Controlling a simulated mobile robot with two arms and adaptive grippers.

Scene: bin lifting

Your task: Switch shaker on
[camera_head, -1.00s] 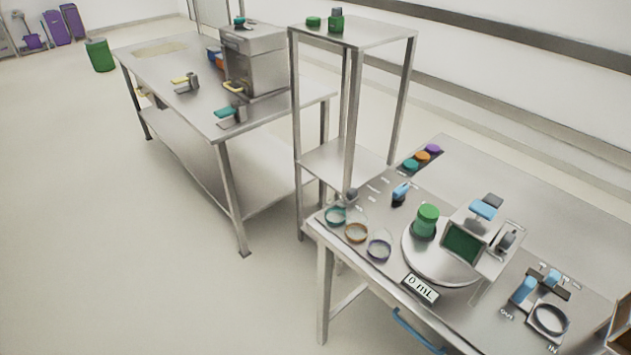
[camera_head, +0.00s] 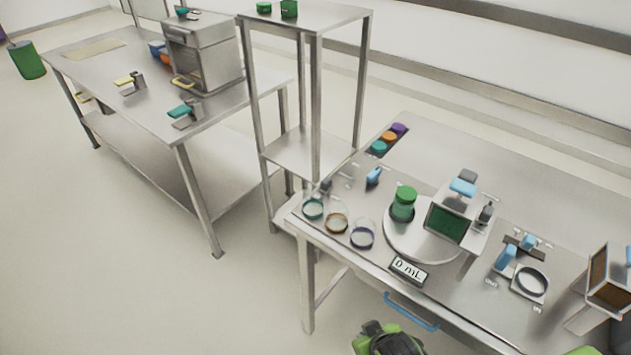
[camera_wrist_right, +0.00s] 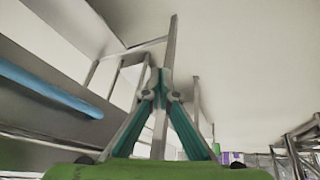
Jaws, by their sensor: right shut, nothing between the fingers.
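A device with a dark green screen (camera_head: 447,224) and a round plate (camera_head: 408,243) stands on the right table. It may be the shaker. A green-capped container (camera_head: 403,204) stands on the plate, and a blue part (camera_head: 462,187) sits on top of the device. Whether it is on cannot be told. In the right wrist view my right gripper (camera_wrist_right: 162,82) has its teal fingers brought together, with nothing held. It is below tabletop height, beside the blue handle (camera_wrist_right: 48,94), apart from the device. My left gripper is not identifiable.
The right table's near edge carries a blue handle (camera_head: 412,311). A tall rack (camera_head: 315,110) stands behind. Floor left of the table is clear.

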